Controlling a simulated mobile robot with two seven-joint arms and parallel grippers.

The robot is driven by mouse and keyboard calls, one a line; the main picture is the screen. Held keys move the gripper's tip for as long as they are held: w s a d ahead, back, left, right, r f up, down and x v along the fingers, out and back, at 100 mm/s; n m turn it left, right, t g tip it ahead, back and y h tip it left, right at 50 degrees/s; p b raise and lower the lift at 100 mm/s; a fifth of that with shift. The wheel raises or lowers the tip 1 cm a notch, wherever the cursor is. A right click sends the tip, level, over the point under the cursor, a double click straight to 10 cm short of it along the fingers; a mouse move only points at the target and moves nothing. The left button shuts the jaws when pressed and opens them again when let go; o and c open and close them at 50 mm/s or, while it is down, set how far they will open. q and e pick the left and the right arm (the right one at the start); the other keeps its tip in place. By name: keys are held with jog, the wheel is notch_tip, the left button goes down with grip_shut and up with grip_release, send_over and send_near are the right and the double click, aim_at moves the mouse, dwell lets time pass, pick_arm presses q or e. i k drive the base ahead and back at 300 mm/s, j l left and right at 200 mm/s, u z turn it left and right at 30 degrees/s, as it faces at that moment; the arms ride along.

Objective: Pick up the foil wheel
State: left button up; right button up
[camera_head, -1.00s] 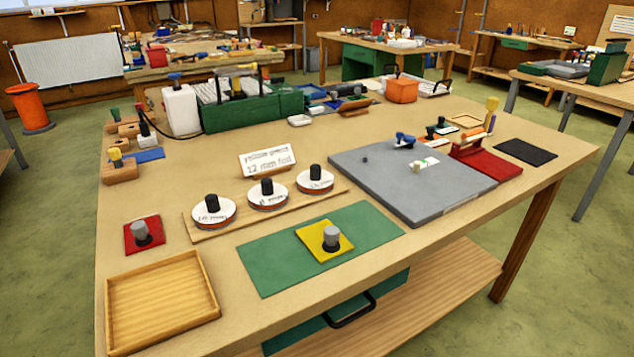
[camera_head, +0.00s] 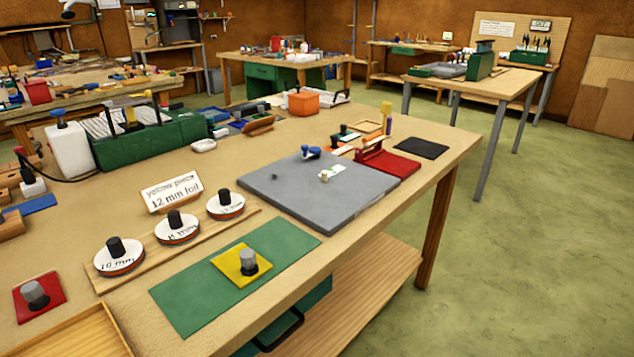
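Three round white foil wheels with black knobs sit in a row on a wooden strip (camera_head: 137,271). The near left wheel (camera_head: 133,262) reads 10 mm. The middle wheel (camera_head: 188,236) seems to read 8 mm. The far right wheel (camera_head: 236,209) has a label too small to read. A white card (camera_head: 171,192) behind them reads "yellow piece 12 mm foil". A yellow glass piece (camera_head: 229,263) with a grey knob lies on the green mat (camera_head: 189,302). Neither of my grippers is in view.
A red piece (camera_head: 21,307) with a grey knob and a wooden tray (camera_head: 97,331) are at the near left. A grey board (camera_head: 290,196) lies right of the wheels. A green rack (camera_head: 180,140) stands behind. Bare tabletop lies between rack and card.

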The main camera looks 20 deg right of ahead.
aim_at(227, 205)
jog(key=l+u, duration=0.8)
jog(key=u, duration=0.15)
jog(key=k+l+u, duration=0.1)
jog(key=l+u, duration=0.4)
jog(key=j, duration=0.1)
